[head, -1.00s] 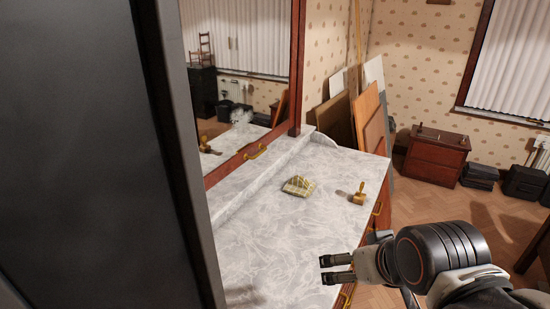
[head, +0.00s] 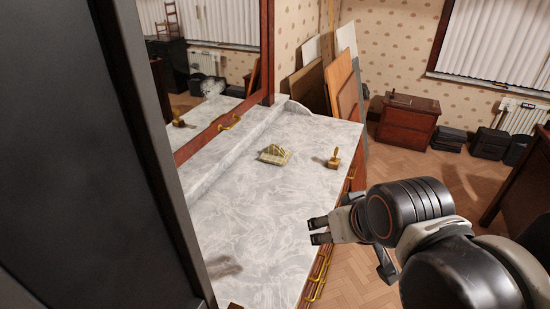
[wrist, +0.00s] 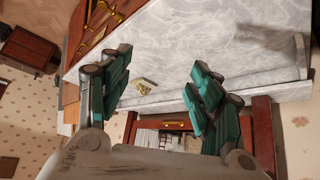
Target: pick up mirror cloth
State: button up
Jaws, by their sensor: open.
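No thing is clearly recognisable as the mirror cloth. A faint grey-pink patch (head: 222,267) lies on the near part of the marble dresser top (head: 255,205). A similar blurred grey patch (wrist: 277,38) shows at the upper right of the wrist view. I cannot tell whether it is cloth or shadow. My gripper (head: 315,231) is open and empty, above the dresser's right edge and apart from the patch. In the wrist view its green-padded fingers (wrist: 160,65) are spread wide.
A gold rack-like object (head: 274,154) and a small brass-coloured object (head: 334,159) stand toward the dresser's far end. A framed mirror (head: 222,65) rises along its left side. A dark panel (head: 80,150) blocks the left. Boards (head: 340,88) lean behind.

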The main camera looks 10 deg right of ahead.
aim_at(274, 154)
jog(key=k+u, duration=0.35)
jog(key=k+j+u, duration=0.15)
jog(key=u, duration=0.15)
jog(key=i+l+u, duration=0.25)
jog(key=l, duration=0.2)
jog(key=l+u, duration=0.25)
jog(key=l, duration=0.25)
jog(key=i+l+u, duration=0.1)
jog(key=l+u, duration=0.15)
jog(key=l, duration=0.25)
jog(key=i+l, duration=0.1)
jog(key=l, duration=0.5)
jog(key=i+l, duration=0.1)
jog(key=l, duration=0.45)
jog(key=i+l, duration=0.1)
jog(key=l, duration=0.5)
jog(key=i+l, duration=0.1)
jog(key=l, duration=0.5)
jog(key=i+l, duration=0.1)
jog(key=l, duration=0.45)
